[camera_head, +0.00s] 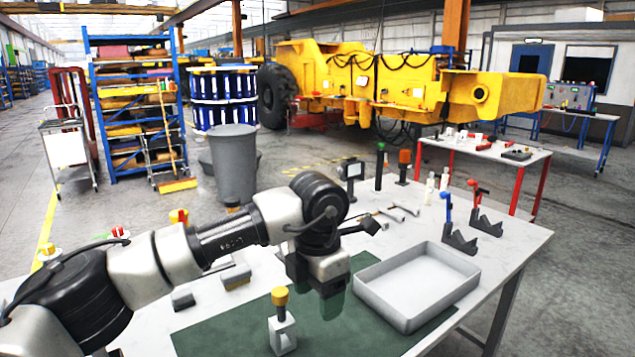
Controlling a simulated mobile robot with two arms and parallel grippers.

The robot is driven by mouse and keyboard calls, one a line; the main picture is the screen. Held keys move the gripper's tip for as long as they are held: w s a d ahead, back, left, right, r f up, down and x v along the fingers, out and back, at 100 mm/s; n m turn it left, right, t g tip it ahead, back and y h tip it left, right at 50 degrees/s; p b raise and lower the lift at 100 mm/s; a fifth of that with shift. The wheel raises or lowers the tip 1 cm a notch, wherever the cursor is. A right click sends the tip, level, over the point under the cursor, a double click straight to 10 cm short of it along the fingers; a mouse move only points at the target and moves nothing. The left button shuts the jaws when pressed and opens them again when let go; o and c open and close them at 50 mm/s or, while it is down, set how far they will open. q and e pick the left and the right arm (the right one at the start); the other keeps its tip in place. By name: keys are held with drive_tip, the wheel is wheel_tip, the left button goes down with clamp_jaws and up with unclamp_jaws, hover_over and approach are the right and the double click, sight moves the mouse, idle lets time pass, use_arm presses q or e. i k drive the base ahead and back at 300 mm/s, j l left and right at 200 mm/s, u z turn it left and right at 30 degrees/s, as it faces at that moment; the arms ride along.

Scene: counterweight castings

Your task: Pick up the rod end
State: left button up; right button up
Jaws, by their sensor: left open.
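My left gripper (328,292) hangs over the green mat (340,335), beside the left wall of a grey tray (418,284). It is open, with nothing seen between its fingers; the fingertips are dark and hard to make out. I cannot tell for certain which thing is the rod end. A small grey block-shaped piece with a yellow knob (281,322) stands upright on the mat, left of and nearer than the gripper, apart from it. The tray looks empty. My right gripper is not in view.
A blue-handled tool (447,207) and a red-handled tool (475,202) rest at dark stands behind the tray. Wrenches (400,211) lie at the back of the white table (510,246). My left arm hides part of the table's left side.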

sight(282, 344)
drive_tip(key=k+l, duration=0.8)
